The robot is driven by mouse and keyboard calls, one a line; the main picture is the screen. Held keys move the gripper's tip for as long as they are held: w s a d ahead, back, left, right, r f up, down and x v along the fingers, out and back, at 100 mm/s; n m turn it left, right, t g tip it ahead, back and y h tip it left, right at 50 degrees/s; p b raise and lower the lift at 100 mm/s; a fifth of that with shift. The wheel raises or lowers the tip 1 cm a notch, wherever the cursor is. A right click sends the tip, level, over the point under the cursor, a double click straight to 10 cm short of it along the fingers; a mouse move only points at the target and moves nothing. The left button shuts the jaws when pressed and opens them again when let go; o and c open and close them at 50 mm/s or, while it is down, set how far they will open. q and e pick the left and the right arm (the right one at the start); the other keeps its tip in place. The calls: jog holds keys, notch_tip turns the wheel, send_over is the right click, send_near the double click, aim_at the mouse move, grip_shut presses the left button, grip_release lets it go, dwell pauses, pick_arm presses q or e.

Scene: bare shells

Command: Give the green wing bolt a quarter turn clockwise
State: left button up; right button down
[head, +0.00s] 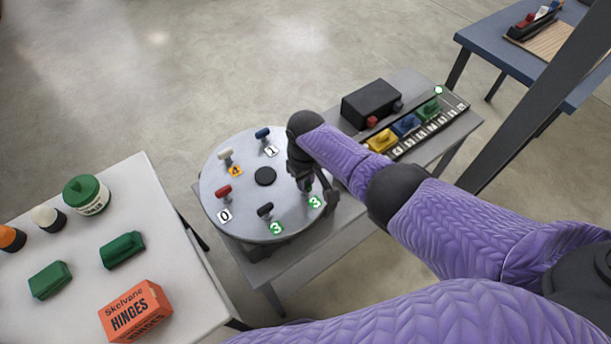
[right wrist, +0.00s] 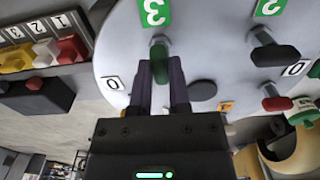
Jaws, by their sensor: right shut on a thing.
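The green wing bolt (right wrist: 159,66) stands on the round grey plate (head: 222,176), beside a green label with a 3 (head: 315,201). My right gripper (right wrist: 161,74) is shut on its wing, with one finger on each side. In the head view my right gripper (head: 307,184) is over the right side of the plate and hides most of the bolt. My left gripper is in neither view.
Several other wing bolts ring the plate: white (head: 225,155), blue (head: 262,134), red (head: 223,191) and black (head: 265,210). A black hub (head: 265,176) is at its centre. A black box (head: 371,103) and a labelled rack (head: 436,122) stand behind. A white table (head: 190,280) is at left.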

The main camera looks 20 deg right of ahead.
dwell(0.5)
jog(key=c, duration=0.6)
grip_release()
notch_tip(320, 180, up, 10)
jog(key=p, duration=0.5)
